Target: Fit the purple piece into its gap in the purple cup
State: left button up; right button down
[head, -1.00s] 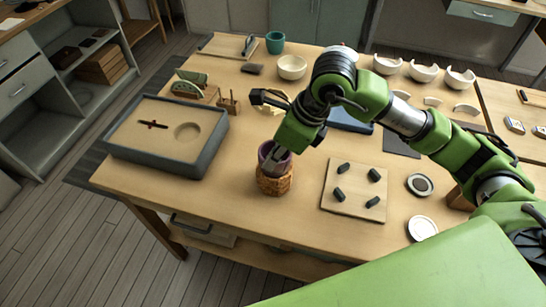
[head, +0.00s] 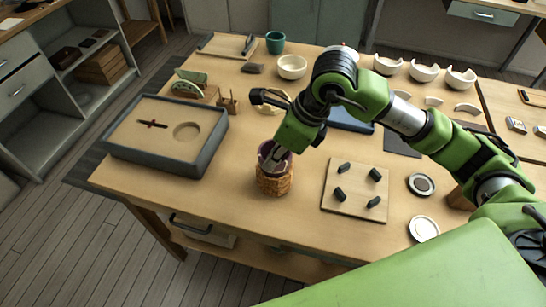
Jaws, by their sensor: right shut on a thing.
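The purple cup (head: 287,157) stands upright in a woven basket-like holder (head: 274,182) near the middle front of the table. My right gripper (head: 272,160) reaches down to the cup's rim from above, its fingers shut at the cup. The purple piece is largely hidden by the fingers, and I cannot tell how it sits against the gap. My left gripper is not in view.
A sand tray (head: 130,138) with a grey rim is to the left. A board with several dark pegs (head: 341,206) is to the right. White broken bowls (head: 424,73), a cream bowl (head: 292,67) and a teal cup (head: 275,42) stand at the back. Bare table (head: 225,205) lies left of the holder.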

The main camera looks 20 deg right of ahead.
jog(key=shift+f, duration=0.1)
dwell(0.6)
jog(key=c, duration=2.1)
grip_release()
jog(key=shift+c, duration=0.2)
jog(key=o, duration=0.5)
jog(key=shift+r+p, duration=1.35)
jog(key=shift+r, duration=1.65)
